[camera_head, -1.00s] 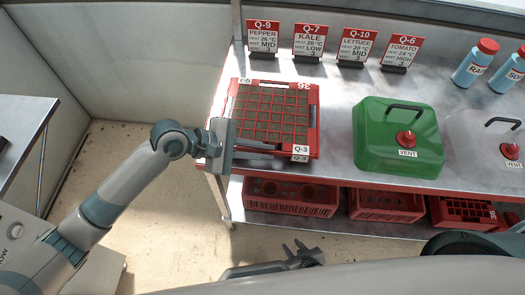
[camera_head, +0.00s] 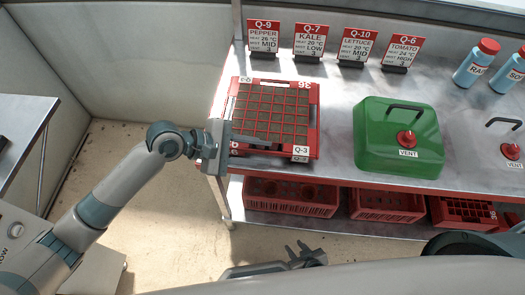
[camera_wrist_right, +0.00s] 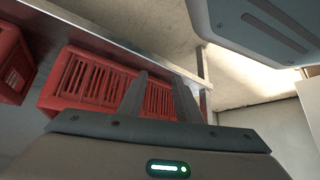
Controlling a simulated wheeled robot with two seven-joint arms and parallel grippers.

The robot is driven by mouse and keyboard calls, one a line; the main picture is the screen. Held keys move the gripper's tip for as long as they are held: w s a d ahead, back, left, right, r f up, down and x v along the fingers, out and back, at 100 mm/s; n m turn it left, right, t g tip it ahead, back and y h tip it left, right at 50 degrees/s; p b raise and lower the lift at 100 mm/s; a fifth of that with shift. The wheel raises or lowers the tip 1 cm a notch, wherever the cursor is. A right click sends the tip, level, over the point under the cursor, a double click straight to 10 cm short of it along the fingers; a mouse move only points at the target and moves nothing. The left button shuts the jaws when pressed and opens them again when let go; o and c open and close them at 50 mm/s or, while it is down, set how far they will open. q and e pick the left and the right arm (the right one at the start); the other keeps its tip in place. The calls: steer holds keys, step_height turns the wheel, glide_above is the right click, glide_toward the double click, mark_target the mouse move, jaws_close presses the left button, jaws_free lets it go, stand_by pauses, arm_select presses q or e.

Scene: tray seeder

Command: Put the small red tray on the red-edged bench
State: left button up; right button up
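A red tray (camera_head: 313,120) with a grid of dark-filled cells and a Q-3 label lies on the steel bench (camera_head: 338,125).
Red crates (camera_head: 290,205) stand on the shelf below; one crate also shows in the right wrist view (camera_wrist_right: 90,80). A green VENT cover (camera_head: 385,155) stands right of the tray. Sign cards (camera_head: 308,40) line the back. Bottles (camera_head: 476,65) stand at far right. Floor is bare between table and bench.

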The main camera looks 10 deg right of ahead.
arm_select(q)
steer(key=v, duration=0.4)
steer(key=shift+a, duration=0.1)
steer(key=v, duration=0.6)
steer(key=shift+a+r+b, duration=0.15)
steer(key=shift+r+b, duration=0.05)
steer(key=shift+b, duration=0.1)
arm_select(e)
steer(key=shift+s+d+f, duration=0.25)
steer(key=shift+d, duration=0.2)
arm_select(q)
steer(key=shift+s, duration=0.1)
arm_select(e)
steer(key=shift+a, duration=0.1)
